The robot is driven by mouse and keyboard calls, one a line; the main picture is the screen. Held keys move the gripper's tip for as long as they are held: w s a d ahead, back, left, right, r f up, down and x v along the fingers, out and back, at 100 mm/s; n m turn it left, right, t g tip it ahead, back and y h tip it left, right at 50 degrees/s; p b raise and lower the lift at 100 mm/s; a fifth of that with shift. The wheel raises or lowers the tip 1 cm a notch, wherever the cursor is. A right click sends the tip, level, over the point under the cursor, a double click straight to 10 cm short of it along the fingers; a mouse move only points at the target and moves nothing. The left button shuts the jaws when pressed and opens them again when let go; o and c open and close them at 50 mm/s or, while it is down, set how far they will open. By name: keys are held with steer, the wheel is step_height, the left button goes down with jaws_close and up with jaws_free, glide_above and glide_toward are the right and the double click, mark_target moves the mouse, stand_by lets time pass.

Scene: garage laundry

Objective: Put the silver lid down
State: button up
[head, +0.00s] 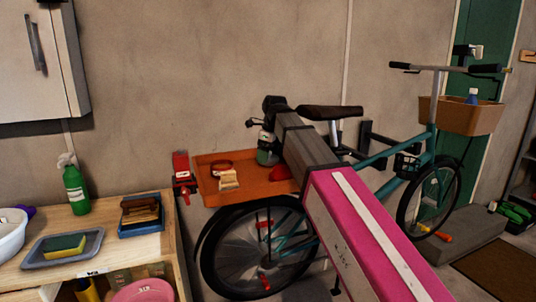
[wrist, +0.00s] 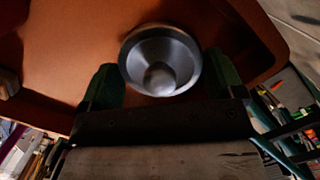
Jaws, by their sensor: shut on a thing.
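The silver lid (wrist: 160,48) is a round, shiny, dish-like piece with a rounded centre, in the wrist view. My gripper (wrist: 160,78) has its two dark green fingers on either side of the lid and is shut on it. Behind the lid is the orange-brown floor of a tray (wrist: 60,40). I cannot tell whether the lid touches the tray. In the head view the orange tray (head: 240,199) is beyond my pink and grey arm, and the lid cannot be made out there.
In the tray are a wooden brush (head: 229,180) and a red ring-shaped thing (head: 221,167). A teal bicycle (head: 400,180) stands behind and right. A wooden shelf (head: 120,250) at left holds a green spray bottle (head: 75,190) and a grey tray with a sponge (head: 65,244).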

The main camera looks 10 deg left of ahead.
mark_target(272, 157)
steer(key=shift+f, duration=0.15)
steer(key=o, duration=0.7)
steer(key=shift+c, duration=0.2)
step_height(272, 157, up, 12)
steer(key=d, duration=0.1)
steer(key=shift+s+d, duration=0.2)
steer(key=shift+d, duration=0.2)
